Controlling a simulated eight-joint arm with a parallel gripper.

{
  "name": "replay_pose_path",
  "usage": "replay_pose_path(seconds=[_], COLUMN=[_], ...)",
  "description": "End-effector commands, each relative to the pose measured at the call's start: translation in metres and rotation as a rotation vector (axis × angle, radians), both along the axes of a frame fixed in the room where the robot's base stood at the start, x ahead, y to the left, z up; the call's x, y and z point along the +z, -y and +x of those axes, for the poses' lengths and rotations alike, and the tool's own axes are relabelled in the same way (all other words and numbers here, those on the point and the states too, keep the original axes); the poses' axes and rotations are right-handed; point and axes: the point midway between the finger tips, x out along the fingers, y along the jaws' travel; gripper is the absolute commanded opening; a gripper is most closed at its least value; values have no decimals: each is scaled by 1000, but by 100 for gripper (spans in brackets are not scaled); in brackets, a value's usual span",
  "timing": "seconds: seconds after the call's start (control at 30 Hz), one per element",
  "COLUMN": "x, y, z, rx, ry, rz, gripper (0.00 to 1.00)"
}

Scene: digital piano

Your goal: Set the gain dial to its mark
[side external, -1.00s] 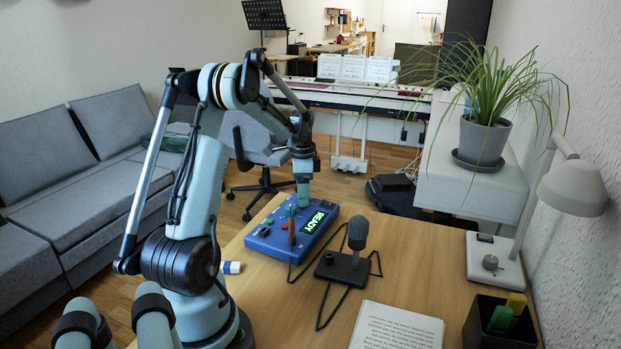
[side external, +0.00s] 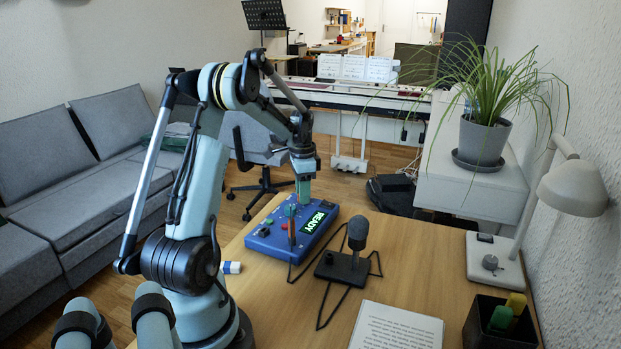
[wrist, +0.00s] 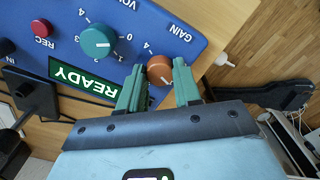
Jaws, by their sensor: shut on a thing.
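The blue box (side external: 278,237) stands on the wooden desk with a lit green READY display (side external: 317,222). In the wrist view, the orange-brown gain dial (wrist: 160,69) sits beside the GAIN label, with a white scale figure 4 near it. My gripper (wrist: 160,76) points down over the box, its two green fingers on either side of this dial, shut on it. The fingers hide part of the dial and its scale; I cannot tell which mark the dial points to. A larger teal dial (wrist: 98,40) beside it stands clear of the fingers.
A red REC button (wrist: 42,27) is on the same box. A microphone (side external: 357,240) on a black stand is close to the box's right. Printed sheets (side external: 396,328), a lamp (side external: 573,187) and a black pen holder (side external: 480,325) are farther right.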

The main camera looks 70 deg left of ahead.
Motion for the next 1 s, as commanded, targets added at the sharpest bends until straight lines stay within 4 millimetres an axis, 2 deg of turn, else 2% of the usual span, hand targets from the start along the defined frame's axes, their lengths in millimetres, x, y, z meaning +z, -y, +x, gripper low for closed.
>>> replay_pose_path(seconds=[0.6,1.0], x=[0,0], y=[0,0], z=[0,0], rx=[563,812], ry=[0,0], rz=[-1,0], gripper=[3,3])
